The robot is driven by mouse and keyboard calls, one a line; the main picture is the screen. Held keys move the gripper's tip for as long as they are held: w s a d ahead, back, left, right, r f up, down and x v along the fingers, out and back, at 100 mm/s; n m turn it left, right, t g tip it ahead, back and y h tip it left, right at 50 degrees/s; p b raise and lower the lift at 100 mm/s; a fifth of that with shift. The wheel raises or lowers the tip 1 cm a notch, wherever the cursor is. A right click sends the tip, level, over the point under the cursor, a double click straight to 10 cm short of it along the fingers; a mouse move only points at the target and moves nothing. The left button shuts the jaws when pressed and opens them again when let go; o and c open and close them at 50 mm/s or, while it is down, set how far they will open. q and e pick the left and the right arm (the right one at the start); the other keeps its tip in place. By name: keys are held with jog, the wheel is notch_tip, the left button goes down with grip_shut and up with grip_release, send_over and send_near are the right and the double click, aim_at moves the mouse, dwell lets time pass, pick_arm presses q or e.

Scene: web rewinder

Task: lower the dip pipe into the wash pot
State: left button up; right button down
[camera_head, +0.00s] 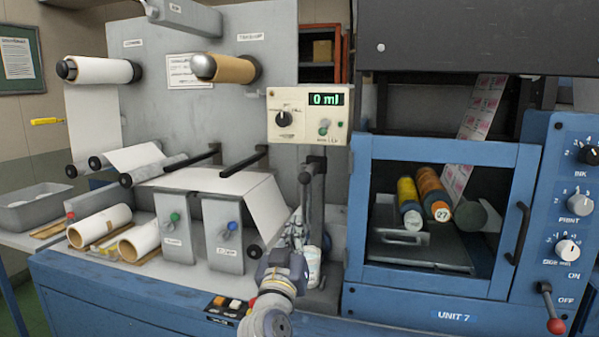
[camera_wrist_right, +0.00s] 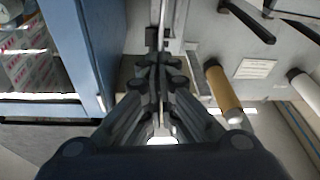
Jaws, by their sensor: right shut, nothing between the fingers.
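My right gripper (camera_head: 296,228) is shut and empty in front of the machine, below the control box; it also shows in the right wrist view (camera_wrist_right: 160,62). A white pot (camera_head: 313,268), which looks like the wash pot, stands just right of and behind the gripper and wrist, partly hidden by them. Dark upright pipework (camera_head: 316,185) under the control box looks to include the dip pipe. Its lower end is close to the gripper and pot, and I cannot tell whether it is inside the pot. My left gripper is not in view.
The control box (camera_head: 308,115) reads 0 ml. The blue print unit (camera_head: 440,150) with a framed window and dark handle stands close on the right. Two grey knob blocks (camera_head: 222,235) and the white web (camera_head: 228,182) are on the left. A small button panel (camera_head: 228,308) lies at the front edge.

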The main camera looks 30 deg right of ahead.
notch_tip(320, 180, up, 10)
jog(key=w+a+t+h, duration=0.1)
jog(key=h, duration=0.1)
jog(key=shift+a+r+m+h, duration=0.15)
jog(key=shift+a+m+h, duration=0.15)
jog(key=shift+a+m, duration=0.1)
jog(key=shift+w+d, duration=0.1)
jog(key=p+x, duration=0.1)
jog(key=x, duration=0.2)
jog(key=p+x, duration=0.2)
jog(key=x, duration=0.1)
jog(key=p+x, duration=0.1)
jog(key=x, duration=0.3)
jog(key=shift+r+p, duration=0.3)
jog(key=shift+r, duration=0.05)
jog(key=shift+d+f, duration=0.15)
jog(key=shift+f, duration=1)
jog(key=shift+d+f, duration=0.15)
jog(key=shift+f, duration=0.95)
jog(key=shift+f, duration=0.1)
